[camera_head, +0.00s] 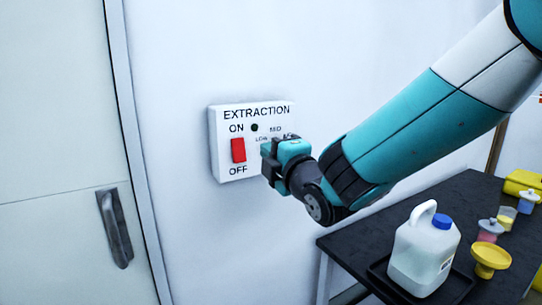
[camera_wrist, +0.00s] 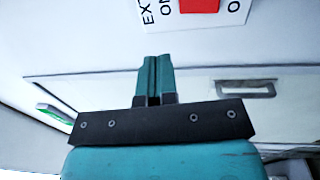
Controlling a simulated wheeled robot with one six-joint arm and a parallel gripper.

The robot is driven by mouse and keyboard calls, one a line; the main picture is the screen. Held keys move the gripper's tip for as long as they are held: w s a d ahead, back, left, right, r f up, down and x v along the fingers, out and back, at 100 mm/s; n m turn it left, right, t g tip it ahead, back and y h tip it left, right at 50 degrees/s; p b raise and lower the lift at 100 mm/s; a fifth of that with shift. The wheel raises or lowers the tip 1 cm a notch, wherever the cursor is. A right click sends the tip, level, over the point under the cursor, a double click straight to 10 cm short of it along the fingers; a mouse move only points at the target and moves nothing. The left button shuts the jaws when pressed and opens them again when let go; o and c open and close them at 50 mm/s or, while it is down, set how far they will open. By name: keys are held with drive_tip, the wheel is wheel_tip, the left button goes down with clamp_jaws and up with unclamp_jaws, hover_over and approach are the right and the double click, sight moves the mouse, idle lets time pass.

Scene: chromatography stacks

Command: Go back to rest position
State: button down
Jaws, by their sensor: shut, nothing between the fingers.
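My gripper (camera_head: 268,158) is in front of the right part of a white wall box (camera_head: 222,156) marked EXTRACTION and hides part of its face. The box carries a red rocker switch (camera_head: 238,150) between the words ON and OFF, and a dark round dot at its upper middle. I cannot tell whether the gripper touches the box. In the wrist view my gripper's two teal fingers (camera_wrist: 153,72) are together with nothing between them. The box (camera_wrist: 228,14) and the red switch (camera_wrist: 199,5) show at that view's top edge. My arm reaches in from the upper right.
A pale door (camera_head: 55,130) with a grey handle (camera_head: 115,228) is at the left. At the lower right a black table (camera_head: 345,243) holds a white jug (camera_head: 422,255) with a blue cap on a dark tray, a yellow dish (camera_head: 490,258) and small containers. The wall between is bare.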

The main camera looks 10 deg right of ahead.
drive_tip(key=s+d+f+m+g+h, duration=0.1)
drive_tip(key=s+m+g, duration=0.4)
drive_tip(key=s, duration=0.5)
drive_tip(key=s+d+f+m+g+h, duration=0.1)
drive_tip(key=s+d+f+m+g, duration=0.3)
drive_tip(key=s+g, duration=0.3)
drive_tip(key=s+d+f+m+g+h, duration=0.1)
drive_tip(key=s+d+f+m+g, duration=0.2)
drive_tip(key=s, duration=1.1)
drive_tip(key=f+m+g, duration=0.1)
drive_tip(key=m+g, duration=0.1)
drive_tip(key=m, duration=0.1)
drive_tip(key=shift+d+f+m+g+h, duration=0.2)
drive_tip(key=shift+m+g+h, duration=0.1)
drive_tip(key=shift+g, duration=0.1)
